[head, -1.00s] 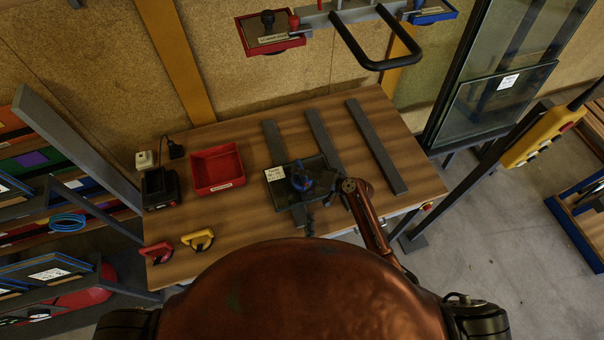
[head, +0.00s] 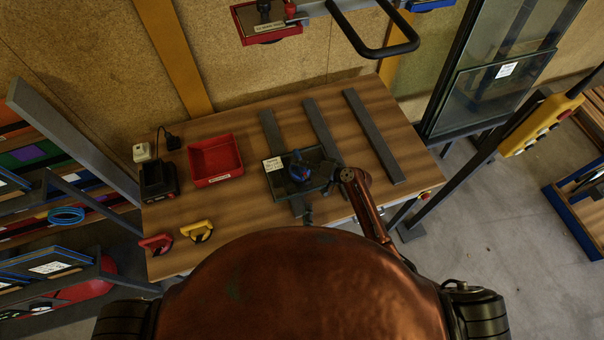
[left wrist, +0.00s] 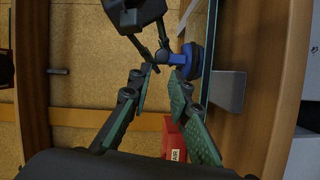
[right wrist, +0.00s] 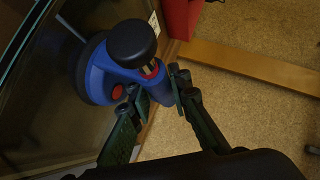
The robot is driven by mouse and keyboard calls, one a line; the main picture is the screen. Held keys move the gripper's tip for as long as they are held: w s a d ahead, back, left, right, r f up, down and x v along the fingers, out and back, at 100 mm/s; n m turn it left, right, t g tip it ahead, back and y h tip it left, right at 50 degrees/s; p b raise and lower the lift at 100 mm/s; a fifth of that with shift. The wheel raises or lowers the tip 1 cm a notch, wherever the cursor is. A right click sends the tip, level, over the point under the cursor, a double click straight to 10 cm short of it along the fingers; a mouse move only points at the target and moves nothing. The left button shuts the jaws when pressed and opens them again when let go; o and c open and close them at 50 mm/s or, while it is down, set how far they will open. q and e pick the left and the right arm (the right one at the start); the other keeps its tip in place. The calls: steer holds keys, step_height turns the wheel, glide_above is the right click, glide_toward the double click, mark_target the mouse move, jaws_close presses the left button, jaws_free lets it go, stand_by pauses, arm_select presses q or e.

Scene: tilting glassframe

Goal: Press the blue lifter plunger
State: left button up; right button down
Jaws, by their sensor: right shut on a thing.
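The blue lifter (head: 300,173) sits on a dark glass pane (head: 284,187) on the bench.
Grey rails (head: 373,137) lie across the bench. A red bin (head: 214,160), a black battery charger (head: 160,180), and red (head: 156,243) and yellow (head: 197,231) handled cups stand left. The bench's middle front is clear.

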arm_select(q)
steer(key=m, duration=0.3)
steer(key=a+m, duration=0.1)
steer(key=shift+r+t+h, duration=0.3)
steer(key=shift+r+t, duration=0.1)
steer(key=c, duration=0.3)
steer(key=m, duration=0.3)
steer(key=shift+a+r+m+h, duration=0.25)
steer(key=shift+m+h, duration=0.05)
jaws_close()
steer(key=s+m+h, duration=0.1)
steer(key=m+h, duration=0.1)
steer(key=m, duration=0.8)
steer(key=s+a+f+m+g+h, duration=0.1)
steer(key=m+h, duration=0.1)
steer(key=m, duration=0.9)
steer(key=s+a+f+m+g+h, duration=0.1)
steer(key=s+m+h, duration=0.1)
steer(key=m, duration=0.8)
steer(key=shift+s+a+f, duration=0.1)
